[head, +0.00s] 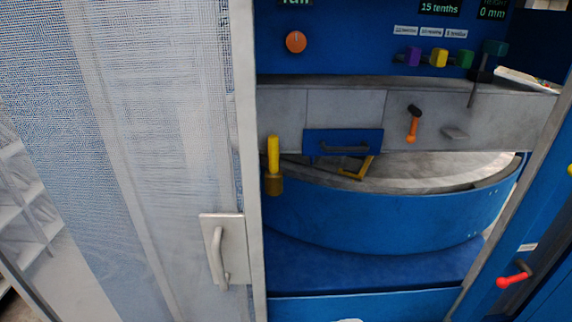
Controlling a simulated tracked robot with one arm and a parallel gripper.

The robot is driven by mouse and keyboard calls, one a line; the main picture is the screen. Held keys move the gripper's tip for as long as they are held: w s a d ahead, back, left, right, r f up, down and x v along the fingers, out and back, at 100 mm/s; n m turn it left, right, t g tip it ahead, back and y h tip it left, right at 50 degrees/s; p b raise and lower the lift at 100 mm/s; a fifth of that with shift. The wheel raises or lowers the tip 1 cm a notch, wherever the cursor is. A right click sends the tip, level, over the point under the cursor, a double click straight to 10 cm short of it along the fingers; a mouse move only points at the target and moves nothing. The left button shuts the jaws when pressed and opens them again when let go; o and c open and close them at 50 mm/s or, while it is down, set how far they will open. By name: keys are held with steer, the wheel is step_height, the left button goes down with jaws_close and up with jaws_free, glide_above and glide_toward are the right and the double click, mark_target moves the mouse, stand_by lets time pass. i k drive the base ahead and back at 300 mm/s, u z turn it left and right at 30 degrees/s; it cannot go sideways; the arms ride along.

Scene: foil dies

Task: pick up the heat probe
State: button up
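I cannot tell for certain which thing is the heat probe. A dark teal block with a thin dark rod (490,60) is at the right end of the machine's grey ledge, beside the coloured knobs; it looks the most like a probe. A yellow-handled tool with a brass-brown end (273,160) is upright at the left of the machine front, its handle upwards. My gripper is not visible in this view, so its state and what it may hold are hidden.
A mesh panel door (150,120) with a grey handle (219,255) fills the left. The blue machine has a curved blue drum (390,220), a blue drawer (342,142), an orange lever (412,125) and an orange knob (296,42). A red-handled lever (513,279) projects at lower right.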

mark_target(273, 139)
steer(key=z, duration=0.1)
steer(key=i, duration=1)
steer(key=u, duration=0.1)
